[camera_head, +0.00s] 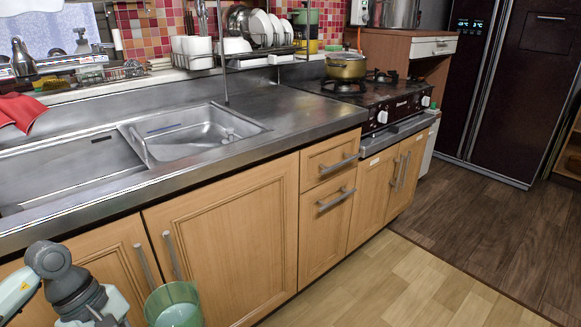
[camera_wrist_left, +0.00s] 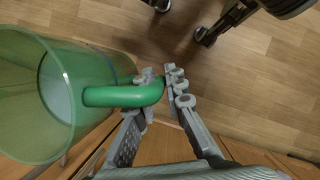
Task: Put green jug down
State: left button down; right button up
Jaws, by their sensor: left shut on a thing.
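The green jug (camera_head: 175,306) is a translucent green vessel at the bottom of the head view, in front of the lower cabinet doors and below counter height. It is cut off by the frame's edge. In the left wrist view the jug (camera_wrist_left: 100,62) fills the left side, its open mouth towards the camera. My left gripper (camera_wrist_left: 163,84) is shut on its green handle (camera_wrist_left: 122,96), with one finger on each side. In the head view my left arm comes in at the lower left; the fingertips are not clear there. My right gripper is not in view.
The steel counter (camera_head: 280,108) has bare room between the sink (camera_head: 190,135) and the stove (camera_head: 385,98). A pot (camera_head: 346,66) stands on the stove. A dish rack (camera_head: 262,48) with plates and cups is behind the counter. Red cloth (camera_head: 20,112) lies at the far left.

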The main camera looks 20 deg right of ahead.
pick_arm(q)
jog(key=w+a+f+n+b, duration=0.1)
jog(key=a, duration=0.8)
jog(key=shift+f, duration=0.4)
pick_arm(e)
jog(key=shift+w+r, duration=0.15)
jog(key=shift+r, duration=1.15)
